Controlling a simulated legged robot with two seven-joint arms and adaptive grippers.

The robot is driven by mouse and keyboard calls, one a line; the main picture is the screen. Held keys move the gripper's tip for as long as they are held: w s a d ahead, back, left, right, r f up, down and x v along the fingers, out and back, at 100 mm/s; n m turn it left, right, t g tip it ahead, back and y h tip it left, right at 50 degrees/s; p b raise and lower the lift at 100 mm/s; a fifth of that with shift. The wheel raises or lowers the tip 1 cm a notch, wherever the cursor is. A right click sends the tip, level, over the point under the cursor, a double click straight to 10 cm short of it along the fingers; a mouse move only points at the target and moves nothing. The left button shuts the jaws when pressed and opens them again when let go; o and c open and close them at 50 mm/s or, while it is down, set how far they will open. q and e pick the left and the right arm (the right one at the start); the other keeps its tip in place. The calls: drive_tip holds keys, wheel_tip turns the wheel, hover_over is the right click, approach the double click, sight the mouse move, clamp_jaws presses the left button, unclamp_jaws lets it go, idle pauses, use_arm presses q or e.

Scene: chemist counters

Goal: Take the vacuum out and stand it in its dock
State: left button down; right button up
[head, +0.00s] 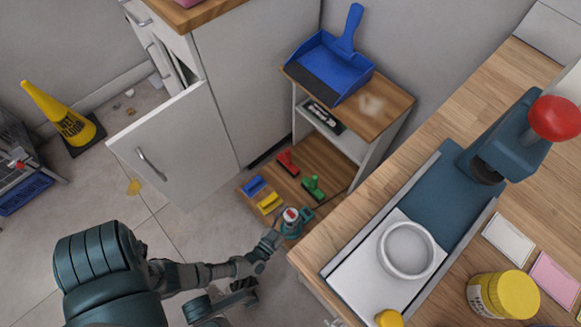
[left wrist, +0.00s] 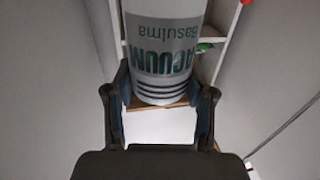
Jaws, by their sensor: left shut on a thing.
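The vacuum (head: 291,214) shows from above in the head view as a small white and red top, with my left gripper (head: 293,228) around it. In the left wrist view it is a pale cylinder (left wrist: 163,50) with upside-down "VACUUM" lettering and dark rings. It sits between the fingers of my left gripper (left wrist: 160,112), which is shut on it. It is beside the low wooden board and the counter's corner. I cannot pick out the dock for certain.
A wooden board (head: 238,186) holds red, green, blue and yellow pieces below a small shelf (head: 388,107) with a blue dustpan (head: 330,68). A cabinet door (head: 180,135) stands open. The counter (head: 312,262) borders the right. A yellow cone (head: 58,113) stands far left.

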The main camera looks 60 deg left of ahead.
use_arm(q)
drive_tip(key=shift+w+f, duration=0.1)
drive_tip(key=c, duration=0.7)
unclamp_jaws()
drive_tip(key=shift+f, duration=0.1)
